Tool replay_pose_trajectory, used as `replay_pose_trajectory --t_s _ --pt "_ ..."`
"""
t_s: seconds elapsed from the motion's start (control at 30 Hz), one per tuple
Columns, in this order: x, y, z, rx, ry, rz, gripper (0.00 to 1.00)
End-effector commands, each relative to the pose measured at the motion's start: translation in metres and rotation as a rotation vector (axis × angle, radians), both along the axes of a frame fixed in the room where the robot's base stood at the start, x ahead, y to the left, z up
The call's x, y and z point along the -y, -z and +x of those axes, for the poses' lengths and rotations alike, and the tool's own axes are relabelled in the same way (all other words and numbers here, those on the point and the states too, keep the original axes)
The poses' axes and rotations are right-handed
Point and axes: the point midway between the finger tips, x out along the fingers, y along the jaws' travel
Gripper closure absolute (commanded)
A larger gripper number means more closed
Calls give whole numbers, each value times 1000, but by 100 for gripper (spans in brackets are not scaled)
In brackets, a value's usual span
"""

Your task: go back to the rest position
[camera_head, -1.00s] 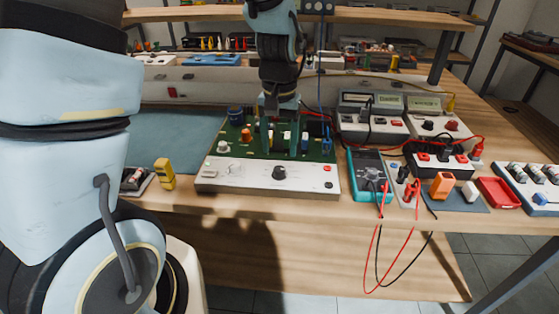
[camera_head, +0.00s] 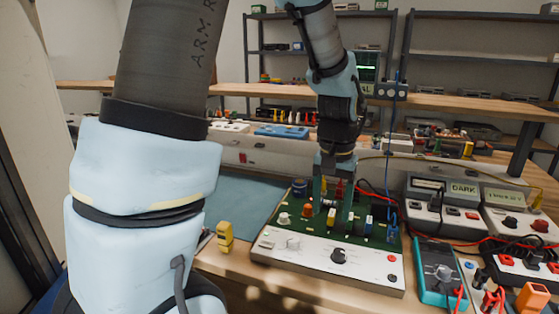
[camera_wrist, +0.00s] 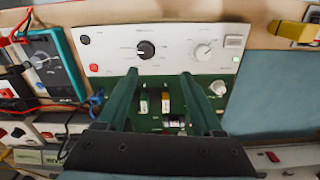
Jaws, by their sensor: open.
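My gripper (camera_head: 335,195) hangs pointing down over the green circuit board (camera_head: 375,243) with the white control panel (camera_head: 320,262). Its two green fingers are apart. In the wrist view my gripper (camera_wrist: 157,95) shows its fingers spread over the board, with small components (camera_wrist: 160,102) seen between them. Nothing appears held between the fingers. Whether the fingertips touch the board is hard to tell.
A teal multimeter (camera_head: 440,275) stands right of the board, with boxed meters (camera_head: 440,200) and red leads behind it. A yellow block (camera_head: 225,236) is at the left. A blue-green mat (camera_head: 250,190) lies clear. A wooden shelf (camera_head: 450,102) runs behind.

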Motion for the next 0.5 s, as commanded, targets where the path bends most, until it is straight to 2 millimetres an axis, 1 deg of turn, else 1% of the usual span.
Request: replay_pose_trajectory --t_s 0.03,0.07,0.1,0.13,0.17,0.2,0.27,0.3,0.4,0.5 --pt "-24 0 7 6 -47 -5 32" --pt "-38 0 11 13 -75 -9 32" --pt "-59 0 15 21 -113 -15 32" --pt "-75 0 17 28 -143 -19 32" --pt "-91 1 18 36 -174 -23 32" --pt "-112 2 19 45 -213 -27 32" --pt "-140 3 17 60 -269 -33 32" --pt "-157 3 15 71 -303 -35 32" --pt "-192 6 7 92 -376 -39 32" --pt "-214 7 0 108 -423 -40 32"
